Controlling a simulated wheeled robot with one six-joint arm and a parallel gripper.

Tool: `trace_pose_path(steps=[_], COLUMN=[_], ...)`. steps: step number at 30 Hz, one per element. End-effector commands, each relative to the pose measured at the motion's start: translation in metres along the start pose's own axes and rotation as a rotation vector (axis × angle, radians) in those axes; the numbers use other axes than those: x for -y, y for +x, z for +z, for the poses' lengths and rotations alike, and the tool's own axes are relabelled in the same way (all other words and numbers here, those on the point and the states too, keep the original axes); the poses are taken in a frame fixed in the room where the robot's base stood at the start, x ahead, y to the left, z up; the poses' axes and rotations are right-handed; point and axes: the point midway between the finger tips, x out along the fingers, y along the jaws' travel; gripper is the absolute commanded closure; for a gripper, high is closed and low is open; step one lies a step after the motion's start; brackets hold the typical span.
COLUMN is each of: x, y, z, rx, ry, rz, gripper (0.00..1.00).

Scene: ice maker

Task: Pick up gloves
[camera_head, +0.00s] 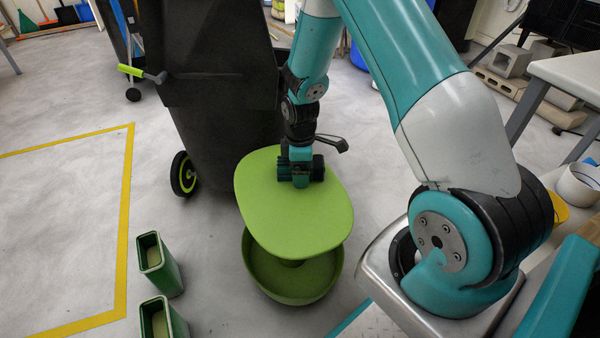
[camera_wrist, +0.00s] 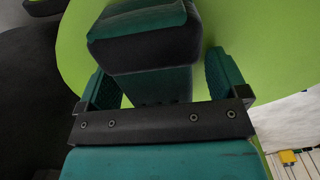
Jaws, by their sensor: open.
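I cannot make out gloves for certain in either view. My gripper (camera_head: 300,178) is low over the light green round top of a stool-like stand (camera_head: 275,215) in the head view. In the wrist view my gripper (camera_wrist: 157,68) has its two teal fingers spread apart. A teal and black block (camera_wrist: 145,45) lies between and beyond the fingers; I cannot tell whether it is a separate thing or part of my gripper. The green top (camera_wrist: 270,50) fills much of the background there. Whether the fingers touch the top cannot be told.
A black wheeled bin (camera_head: 215,90) stands right behind the green stand. Two green open boxes (camera_head: 158,262) stand on the floor at lower left. A white table (camera_head: 572,75) is at the right. The floor inside the yellow tape (camera_head: 125,200) at left is clear.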

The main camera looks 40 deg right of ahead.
Motion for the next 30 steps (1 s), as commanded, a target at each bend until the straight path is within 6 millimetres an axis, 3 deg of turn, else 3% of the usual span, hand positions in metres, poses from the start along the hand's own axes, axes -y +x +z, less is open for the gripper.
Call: trace_pose_path(steps=[5, 12, 23, 30], x=[0.000, 0.000, -0.001, -0.001], y=[-0.001, -0.001, -0.007, -0.042], z=[0.000, 0.000, 0.000, 0.000], rx=[0.000, 0.000, -0.001, -0.002], ry=[0.000, 0.000, 0.000, 0.000], rz=[0.001, 0.001, 0.002, 0.004], gripper=[0.10, 0.63, 0.63, 0.63])
